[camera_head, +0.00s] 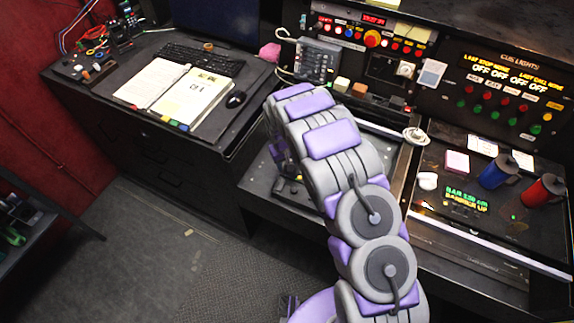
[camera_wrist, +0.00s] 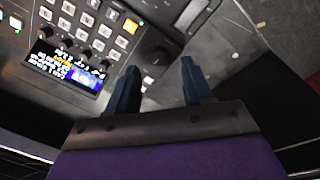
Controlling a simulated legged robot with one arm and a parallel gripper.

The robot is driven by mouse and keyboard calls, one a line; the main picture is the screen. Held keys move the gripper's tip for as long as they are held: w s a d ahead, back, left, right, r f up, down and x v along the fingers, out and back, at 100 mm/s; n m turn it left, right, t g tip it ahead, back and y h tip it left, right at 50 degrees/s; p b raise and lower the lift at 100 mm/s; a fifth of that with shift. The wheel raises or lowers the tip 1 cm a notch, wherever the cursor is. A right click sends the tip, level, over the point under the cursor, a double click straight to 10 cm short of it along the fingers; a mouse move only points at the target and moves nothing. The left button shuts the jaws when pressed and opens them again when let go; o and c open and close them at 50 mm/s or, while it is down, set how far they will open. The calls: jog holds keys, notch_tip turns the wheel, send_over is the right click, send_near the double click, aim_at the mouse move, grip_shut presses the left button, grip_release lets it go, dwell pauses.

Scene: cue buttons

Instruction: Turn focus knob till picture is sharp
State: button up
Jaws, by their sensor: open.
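My gripper (camera_wrist: 158,80) shows in the wrist view with its two dark fingers apart and nothing between them. To its left is a dark control panel (camera_wrist: 150,50) with a small lit screen (camera_wrist: 70,72). The screen shows white text and a small bluish picture, too small to judge for sharpness. A row of small dark knobs (camera_wrist: 82,34) runs along the screen's upper edge. I cannot tell which one is the focus knob. The fingers are beside the panel's edge, apart from the knobs. In the head view my arm hides most of this area.
In the head view, a desk at left holds an open binder (camera_head: 180,90), a keyboard (camera_head: 205,58) and a mouse (camera_head: 236,99). Blue (camera_head: 497,171) and red (camera_head: 541,191) mugs stand on the right console.

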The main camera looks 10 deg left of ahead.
notch_tip(320, 180, up, 13)
jog(key=s+p, duration=0.1)
jog(key=shift+a+r+p, duration=0.2)
jog(key=shift+a+p, duration=0.1)
jog(key=shift+a, duration=0.15)
jog(key=shift+s, duration=0.1)
jog(key=s+d+r+m+g, duration=0.1)
jog(key=s+d+r+m, duration=0.2)
jog(key=s+d+r, duration=1.35)
jog(key=s+d+r+m+g, duration=0.1)
jog(key=s+d+r, duration=0.1)
jog(key=s, duration=1)
jog(key=s+d+r+m, duration=0.1)
jog(key=s+d+r, duration=0.1)
jog(key=s, duration=1.1)
jog(key=shift+d+r+m+g+y, duration=0.3)
jog(key=shift+d+r+g+y, duration=0.1)
jog(key=shift+d, duration=0.35)
jog(key=shift+w, duration=0.1)
